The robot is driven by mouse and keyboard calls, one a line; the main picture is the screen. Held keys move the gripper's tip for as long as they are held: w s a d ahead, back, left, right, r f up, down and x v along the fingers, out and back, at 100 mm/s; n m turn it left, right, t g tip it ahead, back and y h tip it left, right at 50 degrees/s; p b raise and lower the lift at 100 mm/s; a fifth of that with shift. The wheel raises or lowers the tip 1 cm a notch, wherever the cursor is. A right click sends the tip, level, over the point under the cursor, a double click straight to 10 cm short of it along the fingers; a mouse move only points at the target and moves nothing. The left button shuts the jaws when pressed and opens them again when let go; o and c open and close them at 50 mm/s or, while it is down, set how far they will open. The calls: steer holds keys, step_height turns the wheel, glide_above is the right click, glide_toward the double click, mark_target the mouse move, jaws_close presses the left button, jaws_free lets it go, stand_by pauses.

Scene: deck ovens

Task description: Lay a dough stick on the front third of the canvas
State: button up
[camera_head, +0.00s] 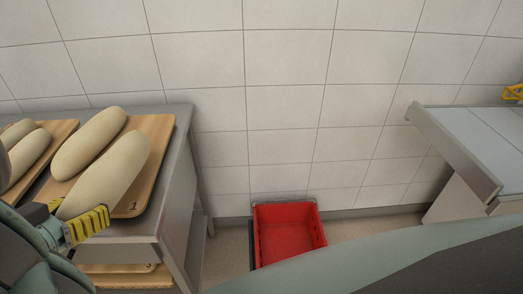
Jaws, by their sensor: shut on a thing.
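My gripper (74,216), with yellow and black striped fingers, is at the lower left. It is shut on the near end of a pale dough stick (112,170). That stick slants over a wooden board marked 1 (157,150); I cannot tell whether it touches the board. A second dough stick (88,143) lies just behind it on the same board. A pale grey surface with thin dividing lines (482,133), apparently the canvas, is at the right edge behind a metal rail. It is bare where visible, and its right part is cut off.
The boards stand on a steel table (182,137). Another board (62,133) at the left holds more dough sticks. A red crate (288,232) sits on the floor between table and canvas. A tiled wall (285,95) closes the back. My arm crosses the lower right.

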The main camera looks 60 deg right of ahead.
mark_target(102, 166)
steer(key=w+d, duration=0.2)
steer(key=w+d+p, duration=0.1)
steer(key=w+d, duration=0.2)
steer(key=w+d+f+p, duration=0.1)
steer(key=w+d, duration=0.2)
steer(key=shift+w, duration=0.2)
steer(key=shift+w+d, duration=0.45)
steer(key=shift+d, duration=0.05)
step_height(102, 166, down, 3)
steer(key=shift+a+f, duration=0.15)
steer(key=o, duration=1.3)
steer(key=shift+a, duration=0.1)
